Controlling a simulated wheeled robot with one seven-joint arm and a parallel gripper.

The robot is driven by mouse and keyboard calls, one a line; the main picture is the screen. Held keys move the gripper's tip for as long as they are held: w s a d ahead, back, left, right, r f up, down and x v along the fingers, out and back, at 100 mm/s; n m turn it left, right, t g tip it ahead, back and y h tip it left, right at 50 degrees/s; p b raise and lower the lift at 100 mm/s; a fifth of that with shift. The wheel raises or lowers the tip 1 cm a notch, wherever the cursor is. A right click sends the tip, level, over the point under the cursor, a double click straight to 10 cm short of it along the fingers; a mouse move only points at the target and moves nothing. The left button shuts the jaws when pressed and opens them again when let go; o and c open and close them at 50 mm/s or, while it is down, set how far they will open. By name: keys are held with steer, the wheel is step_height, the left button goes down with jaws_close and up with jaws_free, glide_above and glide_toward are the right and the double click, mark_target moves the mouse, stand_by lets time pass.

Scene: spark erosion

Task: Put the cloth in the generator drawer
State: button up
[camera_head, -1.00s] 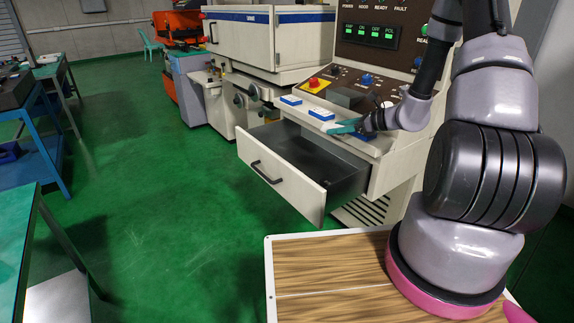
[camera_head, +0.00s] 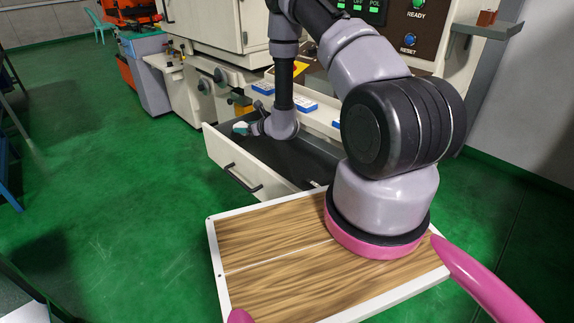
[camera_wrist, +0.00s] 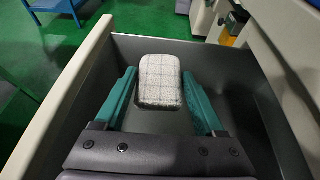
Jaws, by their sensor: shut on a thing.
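The cloth (camera_wrist: 160,82) is a white, folded pad with a thin dark grid, seen in the wrist view. My gripper (camera_wrist: 160,76) has its teal fingers on either side of the cloth and is shut on it. The open generator drawer (camera_head: 228,168) has a cream front, a black handle and a dark grey inside. In the wrist view its cream rim (camera_wrist: 62,90) runs along the left, and the cloth is over the drawer's floor. In the head view my gripper (camera_head: 240,128) is at the drawer's far left part. I cannot tell whether the cloth touches the floor.
The generator's desk edge with blue-and-white boxes (camera_head: 305,104) lies just behind the drawer. A control panel (camera_head: 415,35) rises above it. A cream machine (camera_head: 205,25) stands at the back left. The green floor (camera_head: 120,190) left of the drawer is clear.

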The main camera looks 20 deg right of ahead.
steer(key=shift+m+h, duration=0.3)
step_height(320, 180, down, 6)
steer(key=shift+w+a+f, duration=0.1)
steer(key=shift+f, duration=2.4)
steer(key=shift+f, duration=0.2)
steer(key=o, duration=1.3)
steer(key=shift+r, duration=0.15)
